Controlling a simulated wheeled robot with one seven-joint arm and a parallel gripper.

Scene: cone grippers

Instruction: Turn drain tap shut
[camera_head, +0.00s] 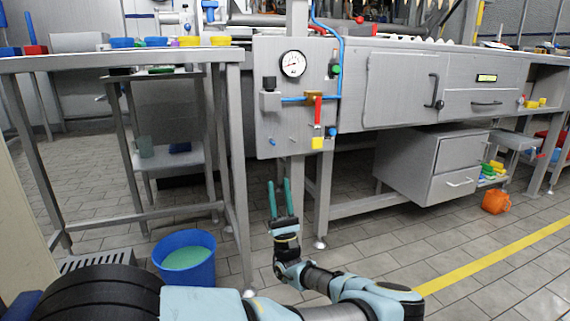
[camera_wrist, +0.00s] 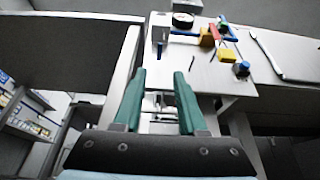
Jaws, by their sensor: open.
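A grey metal panel (camera_head: 275,115) with fittings stands ahead of my gripper, and it also fills the upper part of the wrist view (camera_wrist: 190,75). A red lever (camera_head: 318,112) hangs down from a brass valve body (camera_head: 313,95) on a blue pipe. Just below it is a yellow block (camera_head: 317,143), with a blue knob (camera_head: 333,132) beside it. These fittings show upper right in the wrist view, with the red lever (camera_wrist: 215,33) there. Which one is the drain tap is not labelled. My gripper (camera_head: 279,182) is open and empty, pointing up, below the panel and apart from it.
A round gauge (camera_head: 292,64) and a green button (camera_head: 336,70) sit on the panel. A steel table (camera_head: 120,62) stands left, a workbench with a drawer cabinet (camera_head: 430,165) right. A blue bucket (camera_head: 165,245) and orange bucket (camera_head: 496,202) stand on the tiled floor.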

